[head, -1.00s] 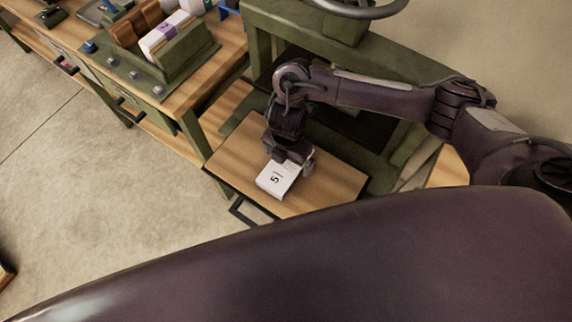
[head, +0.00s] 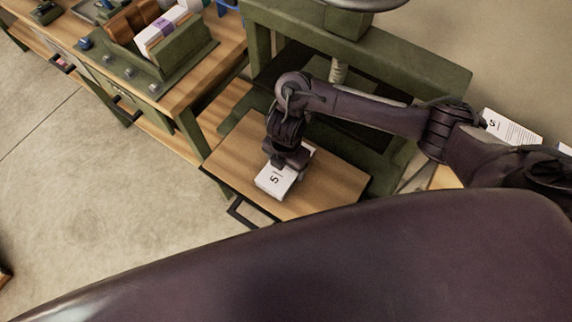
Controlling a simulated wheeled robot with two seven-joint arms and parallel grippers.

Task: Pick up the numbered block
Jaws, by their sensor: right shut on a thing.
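The numbered block (head: 275,181) is white with a dark "5" on its top face. It is on or just above the wooden board (head: 325,196); I cannot tell whether it touches the board. My right gripper (head: 290,163) comes down from above and is shut on the block's far part, hiding some of it. My left gripper is not in view.
A green metal frame (head: 420,62) stands behind the board. A wooden bench (head: 190,85) at upper left carries a green holder (head: 185,52) with white and brown items. A black handle (head: 240,213) sticks out at the board's front. A white paper marked "5" (head: 512,128) shows at right.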

